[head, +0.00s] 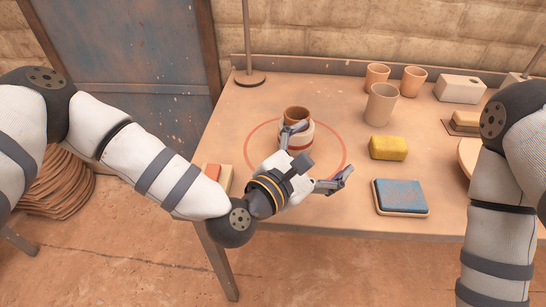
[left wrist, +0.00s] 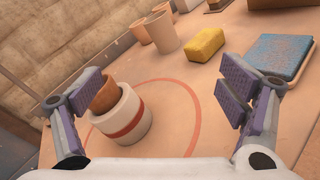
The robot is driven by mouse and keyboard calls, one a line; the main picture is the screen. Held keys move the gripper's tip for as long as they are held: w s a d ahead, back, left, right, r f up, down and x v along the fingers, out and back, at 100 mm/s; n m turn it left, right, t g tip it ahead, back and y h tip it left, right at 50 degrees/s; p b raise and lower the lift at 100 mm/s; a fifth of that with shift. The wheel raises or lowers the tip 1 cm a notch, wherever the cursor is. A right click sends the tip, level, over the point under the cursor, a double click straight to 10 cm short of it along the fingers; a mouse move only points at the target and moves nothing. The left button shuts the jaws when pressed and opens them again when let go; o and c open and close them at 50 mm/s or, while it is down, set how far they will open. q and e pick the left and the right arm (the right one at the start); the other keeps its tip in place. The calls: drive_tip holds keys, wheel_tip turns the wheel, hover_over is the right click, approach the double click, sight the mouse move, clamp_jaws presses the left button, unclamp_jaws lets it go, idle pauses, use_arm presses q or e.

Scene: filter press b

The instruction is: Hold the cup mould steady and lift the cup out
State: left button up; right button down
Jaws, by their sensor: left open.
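The cup mould (head: 304,139) is a squat white round block with a red band, upright inside a red ring (head: 341,146) marked on the table. The brown cup (head: 297,114) sits in its top with the rim showing. In the left wrist view the mould (left wrist: 124,121) and cup (left wrist: 105,97) stand close to the left-hand finger, which covers part of them. My left gripper (head: 318,156) is open, on the near side of the mould, with one finger beside it and the other well to the right. I cannot tell if that finger touches. My right gripper is out of view.
A yellow sponge (head: 388,148) and a blue pad (head: 401,196) lie right of the ring. A larger beaker (head: 381,104) and two small cups (head: 377,76) stand behind. A stand (head: 249,78) is at back left, a white block (head: 460,89) at back right.

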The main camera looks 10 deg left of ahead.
sight(296, 136)
use_arm(q)
drive_tip(key=a+f+n+t+y, duration=0.1)
drive_tip(key=a+n, duration=0.1)
drive_tip(key=a, duration=0.1)
drive_tip(key=w+a+f+n+t+y, duration=0.1)
drive_tip(key=a+f+n, duration=0.1)
drive_tip(key=a+n, duration=0.1)
drive_tip(key=a+f+n+t, duration=0.1)
drive_tip(key=a+f+n, duration=0.1)
drive_tip(key=a, duration=0.1)
drive_tip(key=shift+w+y, duration=0.4)
drive_tip(key=shift+w+a+n, duration=0.1)
drive_tip(key=shift+w+n, duration=0.1)
drive_tip(key=shift+n, duration=0.2)
drive_tip(key=x, duration=1.1)
drive_tip(key=shift+w, duration=0.3)
drive_tip(key=shift+c, duration=0.6)
drive_tip(key=c, duration=1.4)
